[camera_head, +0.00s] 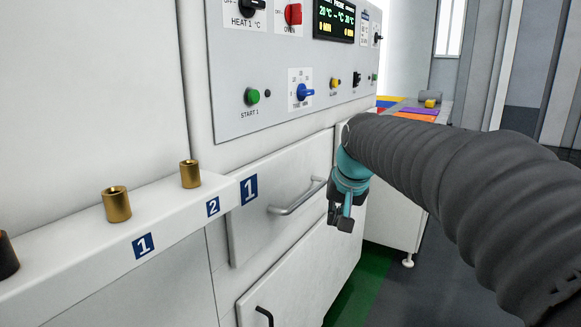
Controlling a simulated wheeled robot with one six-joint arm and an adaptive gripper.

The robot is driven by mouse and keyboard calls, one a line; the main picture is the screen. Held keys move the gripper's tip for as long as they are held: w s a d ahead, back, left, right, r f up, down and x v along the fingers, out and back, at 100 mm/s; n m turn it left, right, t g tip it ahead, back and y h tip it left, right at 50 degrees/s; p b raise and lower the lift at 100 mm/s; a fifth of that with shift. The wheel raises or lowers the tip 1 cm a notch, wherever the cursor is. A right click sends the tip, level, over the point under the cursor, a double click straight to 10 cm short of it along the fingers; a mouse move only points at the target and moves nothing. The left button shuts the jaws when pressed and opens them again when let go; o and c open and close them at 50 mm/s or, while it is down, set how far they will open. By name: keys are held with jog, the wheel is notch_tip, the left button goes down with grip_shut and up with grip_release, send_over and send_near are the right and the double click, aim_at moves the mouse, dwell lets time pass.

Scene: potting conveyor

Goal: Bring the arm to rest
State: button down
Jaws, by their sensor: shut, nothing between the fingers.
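My arm, in a dark grey ribbed sleeve, reaches in from the right of the head view. It ends in a teal wrist with my gripper (341,218) hanging below it. The gripper is shut and empty, pointing down. In the picture it lies just right of the handle (298,198) of a white drawer (270,215) marked 1. I cannot tell the depth gap between gripper and drawer front.
A control panel (290,75) with knobs and buttons is above the drawer. A white ledge (90,240) at left carries brass cylinders (117,204) by labels 1 and 2. A lower door with a black handle (264,315) is below. A table with coloured areas (415,112) stands behind my arm.

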jog(key=s+d+f, duration=0.2)
jog(key=s+f, duration=0.1)
jog(key=s, duration=0.6)
jog(key=s+d+f+n+h, duration=0.1)
jog(key=s+f, duration=0.3)
jog(key=s, duration=0.5)
jog(key=s+d+f, duration=0.3)
jog(key=s+f, duration=0.1)
jog(key=s, duration=0.5)
